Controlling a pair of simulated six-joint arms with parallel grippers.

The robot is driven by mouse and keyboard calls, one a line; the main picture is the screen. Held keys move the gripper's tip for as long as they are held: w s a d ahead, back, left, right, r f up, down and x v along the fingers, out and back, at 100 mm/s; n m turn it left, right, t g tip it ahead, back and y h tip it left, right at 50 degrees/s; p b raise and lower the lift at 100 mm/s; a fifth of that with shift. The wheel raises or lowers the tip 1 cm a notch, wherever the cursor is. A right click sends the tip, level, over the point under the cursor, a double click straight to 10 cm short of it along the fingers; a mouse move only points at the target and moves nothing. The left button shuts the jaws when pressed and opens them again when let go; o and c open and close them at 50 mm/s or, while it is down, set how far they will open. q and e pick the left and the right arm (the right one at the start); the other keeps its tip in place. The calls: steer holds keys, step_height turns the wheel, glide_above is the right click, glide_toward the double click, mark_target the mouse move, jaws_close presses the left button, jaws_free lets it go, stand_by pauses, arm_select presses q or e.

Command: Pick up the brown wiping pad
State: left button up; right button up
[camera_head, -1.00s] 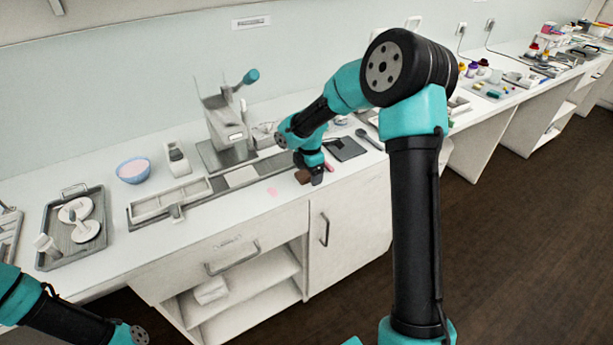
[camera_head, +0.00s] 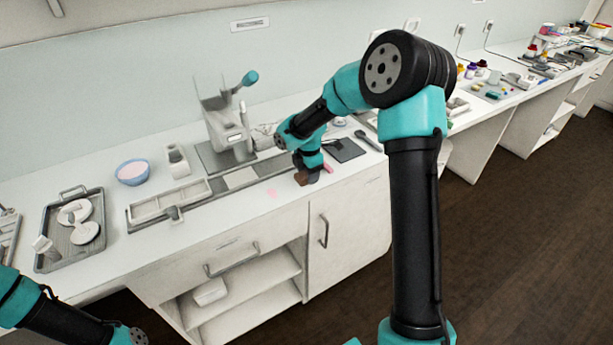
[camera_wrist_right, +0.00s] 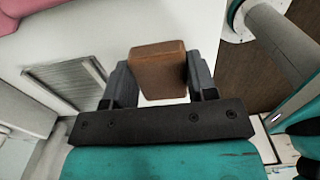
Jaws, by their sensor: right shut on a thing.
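The brown wiping pad (camera_wrist_right: 158,68) is a small brown block between the two dark fingers of my right gripper (camera_wrist_right: 160,80) in the right wrist view. The gripper is shut on it. In the head view the pad (camera_head: 301,178) shows small at the counter's front edge, below my right gripper (camera_head: 312,176). I cannot tell whether the pad touches the counter. My left arm enters at the lower left of the head view, but its gripper is out of view.
A pink patch (camera_head: 271,193) lies on the counter left of the pad. A grey mill (camera_head: 228,130), a white tray frame (camera_head: 170,198), a bowl (camera_head: 133,172) and a tray with white discs (camera_head: 48,262) stand further left. A dark flat plate (camera_head: 345,150) lies to the right.

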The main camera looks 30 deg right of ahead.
steer(key=shift+r, duration=0.15)
steer(key=shift+r, duration=1.5)
steer(key=shift+s+a+r, duration=0.15)
steer(key=shift+s, duration=0.1)
steer(key=s+a+r, duration=0.1)
steer(key=s+a, duration=0.7)
steer(key=s, duration=0.5)
steer(key=shift+r, duration=0.15)
steer(key=shift+a, duration=0.1)
